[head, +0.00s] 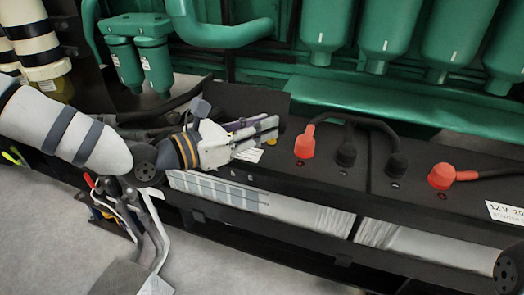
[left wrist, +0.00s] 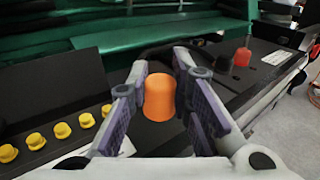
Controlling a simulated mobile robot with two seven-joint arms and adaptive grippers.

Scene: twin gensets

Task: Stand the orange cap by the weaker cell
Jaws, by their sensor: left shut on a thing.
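My left gripper (head: 268,130) is shut on the orange cap (left wrist: 160,97), which sits between its two pads in the left wrist view. In the head view the fingers hide the cap. The gripper is over the left part of the black battery row, left of a red terminal boot (head: 305,143). Two black boots (head: 346,153) (head: 396,165) and a second red boot (head: 441,176) stand farther right. I cannot tell which cell is weaker. My right gripper is not in view.
Several yellow plugs (left wrist: 62,130) line the battery top at the left in the left wrist view. A black cable (head: 350,120) arches between boots. Green engine parts (head: 390,35) stand behind. A tool holder (head: 115,215) is at lower left. A white label (head: 505,213) is at the right.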

